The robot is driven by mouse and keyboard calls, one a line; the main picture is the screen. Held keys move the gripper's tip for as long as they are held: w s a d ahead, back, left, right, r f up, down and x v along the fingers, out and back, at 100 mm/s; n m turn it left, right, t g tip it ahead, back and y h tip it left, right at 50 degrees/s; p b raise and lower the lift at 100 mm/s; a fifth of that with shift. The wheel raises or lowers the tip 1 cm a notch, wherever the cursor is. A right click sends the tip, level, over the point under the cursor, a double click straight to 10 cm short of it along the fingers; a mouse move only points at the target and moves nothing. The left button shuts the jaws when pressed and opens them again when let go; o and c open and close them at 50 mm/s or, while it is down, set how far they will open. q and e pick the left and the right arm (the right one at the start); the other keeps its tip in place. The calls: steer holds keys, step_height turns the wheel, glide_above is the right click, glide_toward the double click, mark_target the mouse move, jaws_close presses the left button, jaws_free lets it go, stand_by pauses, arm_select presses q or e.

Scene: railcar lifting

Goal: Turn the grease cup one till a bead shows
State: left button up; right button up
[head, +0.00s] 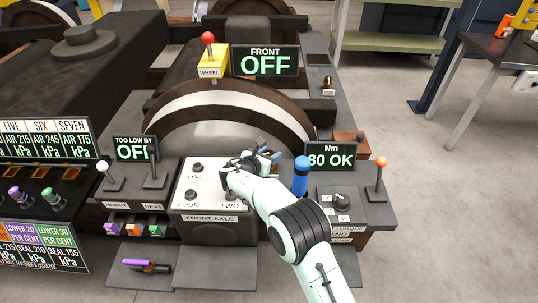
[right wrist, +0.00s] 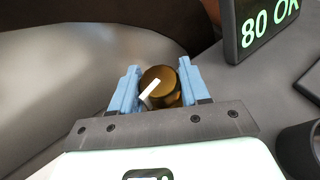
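In the right wrist view a round brass-brown cap (right wrist: 160,87) with a white pointer mark sits between the blue fingers of my right gripper (right wrist: 158,88). It looks like a grease cup, but no label on it is readable. Both fingers lie against its sides. In the head view my right gripper (head: 267,153) is at the back right of the white front axle panel (head: 186,188), and the cap is hidden there. A dark knob beside the word ONE (head: 197,167) and one above FOUR (head: 190,196) are on the panel. My left gripper is not in view.
The display reading 80 OK (head: 331,157) stands right of the gripper, near a blue-topped post (head: 301,176) and an orange-knobbed lever (head: 381,166). A large curved wheel (head: 222,110) rises behind. A FRONT OFF display (head: 264,62) stands farther back.

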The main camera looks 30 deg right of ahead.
steer(key=shift+r+m+g+h+p, duration=0.1)
steer(key=shift+m+g+h+p, duration=0.3)
steer(key=shift+m+g+p, duration=0.25)
steer(key=shift+w+m+g, duration=0.1)
steer(key=shift+m+g, duration=0.25)
steer(key=shift+m, duration=0.1)
steer(key=shift+g+h, duration=0.3)
steer(key=shift+d+m+g+b, duration=0.1)
steer(key=shift+m+g+b, duration=0.6)
steer(key=shift+m+b, duration=0.1)
steer(key=shift+g, duration=0.3)
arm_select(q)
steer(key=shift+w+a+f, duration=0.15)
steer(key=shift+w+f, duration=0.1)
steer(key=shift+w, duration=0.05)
arm_select(e)
steer(key=o, duration=1)
